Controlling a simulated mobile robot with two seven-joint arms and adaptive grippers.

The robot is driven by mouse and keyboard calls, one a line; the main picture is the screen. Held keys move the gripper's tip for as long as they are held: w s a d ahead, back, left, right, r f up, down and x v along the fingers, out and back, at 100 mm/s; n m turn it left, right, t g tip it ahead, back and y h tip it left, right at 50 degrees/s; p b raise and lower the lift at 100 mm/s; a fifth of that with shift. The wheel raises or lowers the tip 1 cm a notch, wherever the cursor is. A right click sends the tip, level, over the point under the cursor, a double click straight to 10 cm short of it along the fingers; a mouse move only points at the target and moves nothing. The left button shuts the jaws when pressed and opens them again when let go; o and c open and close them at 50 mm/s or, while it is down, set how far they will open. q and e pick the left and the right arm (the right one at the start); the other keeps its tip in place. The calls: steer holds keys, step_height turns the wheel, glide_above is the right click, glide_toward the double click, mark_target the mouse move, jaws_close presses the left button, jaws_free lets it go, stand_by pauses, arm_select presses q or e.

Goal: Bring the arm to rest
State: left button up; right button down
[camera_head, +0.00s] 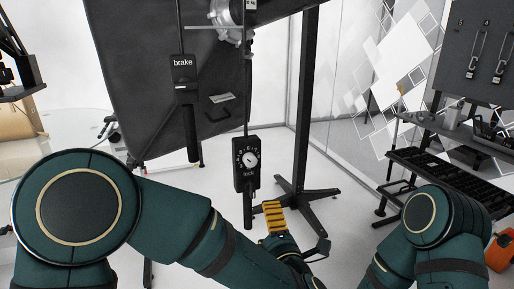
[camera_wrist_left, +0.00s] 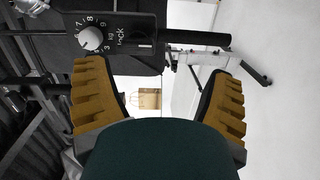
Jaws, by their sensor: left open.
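My left arm comes in from the left in the head view. Its gripper (camera_head: 276,218) has ridged orange finger pads and stands low in the middle, just right of the black lock box (camera_head: 246,172). In the left wrist view the two fingers of the left gripper (camera_wrist_left: 158,95) are wide apart with nothing between them. The lock box (camera_wrist_left: 118,32), with its white numbered dial, is beyond the fingertips there. My right arm shows at the lower right of the head view, but its gripper is hidden or out of the picture.
A black brake box (camera_head: 184,75) hangs before a large dark tilted panel (camera_head: 135,65). A black post (camera_head: 302,105) on a splayed base stands behind the lock box. A workbench (camera_head: 455,130) with tools and an orange case (camera_head: 500,250) are at right. White floor lies between.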

arm_select(q)
steer(key=a+f+m+g+h, duration=0.2)
steer(key=f+m, duration=0.2)
steer(key=f, duration=0.3)
steer(key=w+a+f+m+g+h, duration=0.1)
steer(key=a+f+m+g+h, duration=0.15)
steer(key=f, duration=0.45)
steer(key=a+f+m+g+h, duration=0.2)
steer(key=f+m, duration=0.2)
steer(key=f, duration=0.3)
steer(key=s+a+f+m+g, duration=0.3)
steer(key=s+f+m+g, duration=0.1)
steer(key=s+f, duration=0.3)
steer(key=s+a+f+m+g+h, duration=0.1)
steer(key=s+a+f+m+g, duration=0.2)
steer(key=s+f, duration=0.4)
steer(key=shift+s+a+f+m+g, duration=0.35)
steer(key=shift+s+a+g, duration=0.3)
steer(key=shift+s, duration=0.6)
